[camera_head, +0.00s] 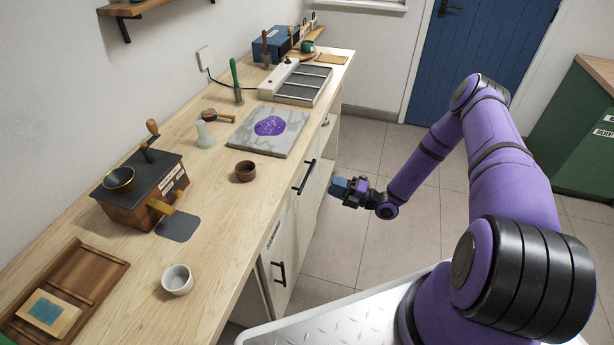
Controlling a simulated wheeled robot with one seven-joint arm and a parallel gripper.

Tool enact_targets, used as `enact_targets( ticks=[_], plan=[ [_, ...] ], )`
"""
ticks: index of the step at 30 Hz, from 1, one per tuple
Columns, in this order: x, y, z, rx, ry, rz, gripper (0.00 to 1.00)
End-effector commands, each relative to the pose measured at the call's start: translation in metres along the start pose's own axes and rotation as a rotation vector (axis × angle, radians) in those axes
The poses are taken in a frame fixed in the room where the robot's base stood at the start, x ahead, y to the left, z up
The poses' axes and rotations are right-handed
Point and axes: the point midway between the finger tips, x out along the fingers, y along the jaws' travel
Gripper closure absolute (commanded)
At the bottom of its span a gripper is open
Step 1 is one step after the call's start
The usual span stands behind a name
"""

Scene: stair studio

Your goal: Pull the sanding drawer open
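The pale cabinet front (291,222) under the wooden worktop has black bar handles. One long handle (304,177) is high on the front, just below the worktop edge. Another handle (279,273) is lower and nearer to me. A small label (273,236) sits on the front between them, too small to read, so I cannot tell for sure which front is the sanding drawer. The fronts look shut. My gripper (338,187) is in the air to the right of the long handle, apart from it, pointing toward the cabinet. Its fingers are too small to judge.
The worktop (222,235) holds a brown grinder-like box (145,195), a white cup (177,279), a brown cup (245,171) and a marble slab (268,131). A green cabinet (580,140) stands at the right. Tiled floor between is clear.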

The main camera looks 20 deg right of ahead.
Motion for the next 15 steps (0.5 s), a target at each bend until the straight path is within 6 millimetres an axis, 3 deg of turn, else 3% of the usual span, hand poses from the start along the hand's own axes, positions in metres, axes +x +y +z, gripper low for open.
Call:
enact_targets(
  ticks=[15],
  plan=[
    [0.082, 0.000, -0.001, -0.002, 0.005, -0.001, 0.64]
  ],
)
